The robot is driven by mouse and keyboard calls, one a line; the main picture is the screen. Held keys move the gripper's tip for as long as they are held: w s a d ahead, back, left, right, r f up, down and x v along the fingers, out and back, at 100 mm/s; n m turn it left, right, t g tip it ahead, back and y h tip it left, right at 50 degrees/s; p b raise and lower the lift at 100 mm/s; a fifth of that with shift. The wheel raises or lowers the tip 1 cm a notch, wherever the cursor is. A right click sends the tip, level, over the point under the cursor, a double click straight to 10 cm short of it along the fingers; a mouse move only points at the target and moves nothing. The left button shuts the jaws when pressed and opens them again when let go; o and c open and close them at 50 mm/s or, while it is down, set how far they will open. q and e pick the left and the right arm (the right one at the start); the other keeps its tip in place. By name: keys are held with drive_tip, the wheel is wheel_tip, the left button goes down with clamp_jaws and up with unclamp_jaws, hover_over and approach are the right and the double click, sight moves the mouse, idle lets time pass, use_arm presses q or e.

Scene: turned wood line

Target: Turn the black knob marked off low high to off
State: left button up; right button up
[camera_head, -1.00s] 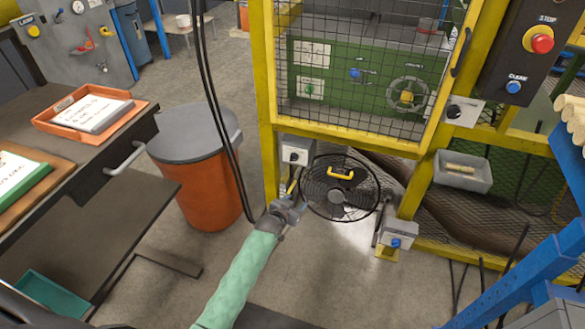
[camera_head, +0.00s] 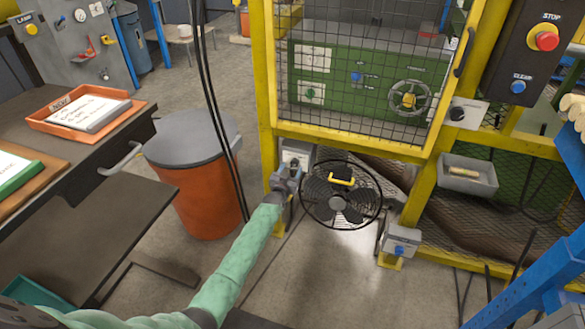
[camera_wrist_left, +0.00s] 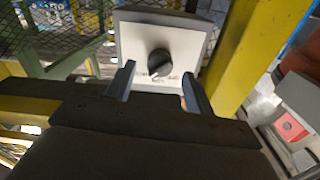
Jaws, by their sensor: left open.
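The black knob (camera_wrist_left: 159,62) sits on a pale plate on a grey box (camera_wrist_left: 125,38), with small lettering around its lower side that I cannot read fully. In the head view the same box (camera_head: 296,150) is fixed low beside the yellow post, and my gripper hides most of its face. My left gripper (camera_head: 288,175) is in front of the box. In the left wrist view its two fingers (camera_wrist_left: 158,88) are open, apart and empty, just short of and below the knob, one to each side. My right gripper is not in view.
A round black fan (camera_head: 340,212) with a yellow handle stands right of my left gripper. An orange bin (camera_head: 200,190) and hanging black cables (camera_head: 222,125) are to the left. Another knob box (camera_head: 467,112) is on the guard frame at right. Bare floor lies in front.

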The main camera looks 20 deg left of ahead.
use_arm(q)
drive_tip(key=shift+w, duration=1.15)
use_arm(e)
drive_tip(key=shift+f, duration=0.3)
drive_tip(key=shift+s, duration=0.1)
use_arm(q)
drive_tip(key=c, duration=1)
